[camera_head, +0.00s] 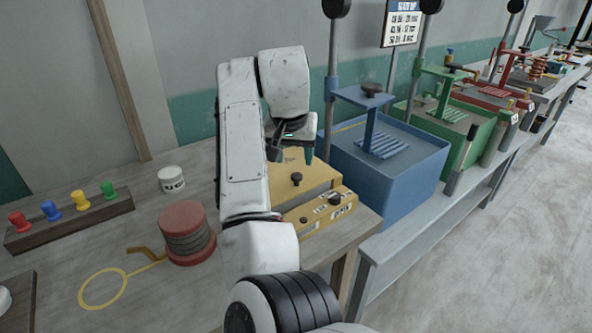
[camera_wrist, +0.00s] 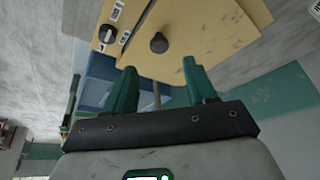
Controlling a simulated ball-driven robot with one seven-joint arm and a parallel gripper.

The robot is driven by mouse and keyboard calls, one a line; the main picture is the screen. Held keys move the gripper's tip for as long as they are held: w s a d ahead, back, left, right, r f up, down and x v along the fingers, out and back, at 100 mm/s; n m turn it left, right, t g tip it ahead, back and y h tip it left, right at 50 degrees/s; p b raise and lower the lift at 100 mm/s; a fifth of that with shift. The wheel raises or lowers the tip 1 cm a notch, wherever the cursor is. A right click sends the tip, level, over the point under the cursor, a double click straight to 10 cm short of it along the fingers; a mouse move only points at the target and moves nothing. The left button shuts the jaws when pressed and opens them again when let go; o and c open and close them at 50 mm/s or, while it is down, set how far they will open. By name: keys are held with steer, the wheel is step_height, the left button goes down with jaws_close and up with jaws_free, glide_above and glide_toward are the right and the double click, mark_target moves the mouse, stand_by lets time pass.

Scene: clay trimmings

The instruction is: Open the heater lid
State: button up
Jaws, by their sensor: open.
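The heater (camera_head: 322,208) is a yellow box at the right end of the near bench, with labels and small dark knobs on its lower front part. Its yellow lid (camera_head: 318,172) looks flat and closed, with a dark round knob (camera_head: 297,179) on top. My gripper (camera_head: 309,156) is above the lid, partly hidden by my arm. In the wrist view my gripper (camera_wrist: 160,66) has its two green fingers apart and empty. The lid knob (camera_wrist: 158,43) shows beyond the fingertips, roughly midway between them, and appears apart from them. The lid (camera_wrist: 205,30) fills the upper middle there.
A blue tank (camera_head: 400,165) stands right of the heater, with a green one (camera_head: 455,135) behind. A red-ended spool (camera_head: 186,235), a white jar (camera_head: 171,180) and a rack of coloured pegs (camera_head: 70,215) are on the left. Bare floor (camera_head: 510,260) lies right.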

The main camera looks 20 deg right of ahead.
mark_target(297, 175)
steer(key=x, duration=0.7)
steer(key=shift+f, duration=0.1)
jaws_close()
stand_by(0.4)
steer(key=shift+d, duration=0.1)
